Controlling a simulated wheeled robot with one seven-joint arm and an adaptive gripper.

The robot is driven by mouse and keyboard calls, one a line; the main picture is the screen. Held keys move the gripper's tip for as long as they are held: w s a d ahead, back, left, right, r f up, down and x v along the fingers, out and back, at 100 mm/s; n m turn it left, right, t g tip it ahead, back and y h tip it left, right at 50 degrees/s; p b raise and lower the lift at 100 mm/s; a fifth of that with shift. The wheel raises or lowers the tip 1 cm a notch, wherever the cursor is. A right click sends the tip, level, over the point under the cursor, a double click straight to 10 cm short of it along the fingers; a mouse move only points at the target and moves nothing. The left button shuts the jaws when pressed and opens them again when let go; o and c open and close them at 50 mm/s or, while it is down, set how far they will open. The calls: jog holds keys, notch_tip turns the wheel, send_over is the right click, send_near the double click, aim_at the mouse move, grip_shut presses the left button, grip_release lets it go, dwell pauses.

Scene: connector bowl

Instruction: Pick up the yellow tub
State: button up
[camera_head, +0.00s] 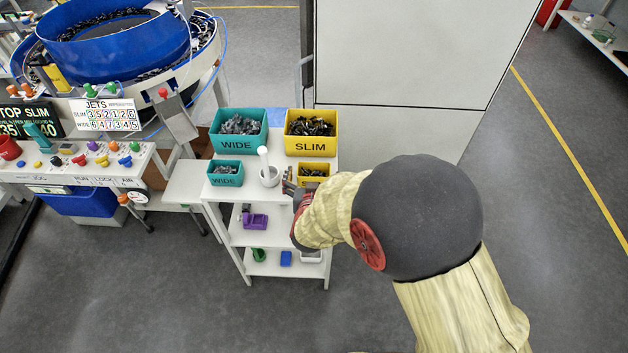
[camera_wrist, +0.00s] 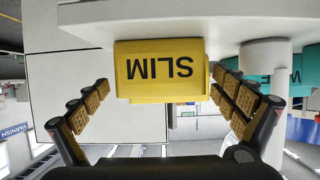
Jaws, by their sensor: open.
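The small yellow tub (camera_head: 318,168) stands on the top of the white shelf cart, at its near right, partly hidden by my arm. In the wrist view the yellow tub (camera_wrist: 160,88) shows upside down with the word SLIM, ahead of and between my two fingers. My gripper (camera_wrist: 160,92) is open, with padded fingers spread to either side of the tub. No finger clearly touches it. In the head view my gripper (camera_head: 291,188) is at the tub's near left, mostly hidden by my arm.
A white mortar with pestle (camera_head: 269,176) stands close left of the tub. A small teal WIDE tub (camera_head: 225,180) is farther left. Larger teal (camera_head: 239,145) and yellow (camera_head: 310,146) bins of parts stand behind. The cart's lower shelves hold purple, green and blue items.

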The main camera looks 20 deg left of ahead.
jog(key=shift+w+a+f, duration=0.2)
jog(key=shift+w+f, duration=0.15)
jog(key=shift+w, duration=0.25)
jog(key=shift+r, duration=0.1)
jog(key=shift+c, duration=0.7)
jog(key=c, duration=1.1)
